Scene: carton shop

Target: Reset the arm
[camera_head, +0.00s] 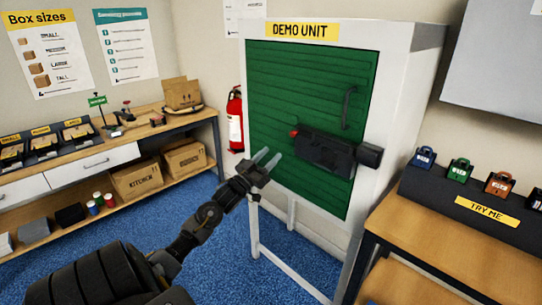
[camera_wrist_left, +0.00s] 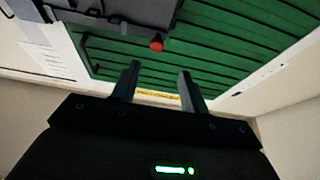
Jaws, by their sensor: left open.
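My left arm reaches in from the lower left in the head view. My left gripper (camera_head: 266,160) is open and empty, in front of the lower left part of the green slatted door (camera_head: 275,95) of the demo unit. In the left wrist view the two fingers of my left gripper (camera_wrist_left: 157,85) stand apart with nothing between them. A dark latch box (camera_head: 325,150) with a red button (camera_head: 294,132) is on the door, to the right of the gripper and apart from it. The red button also shows in the left wrist view (camera_wrist_left: 156,44). My right gripper is not in view.
A bench (camera_head: 204,115) with cartons runs along the left. A red fire extinguisher (camera_head: 235,120) hangs beside the demo unit's white frame (camera_head: 395,100). A wooden table (camera_head: 425,225) with a padlock display stands at right. Blue carpet (camera_head: 215,255) is open between.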

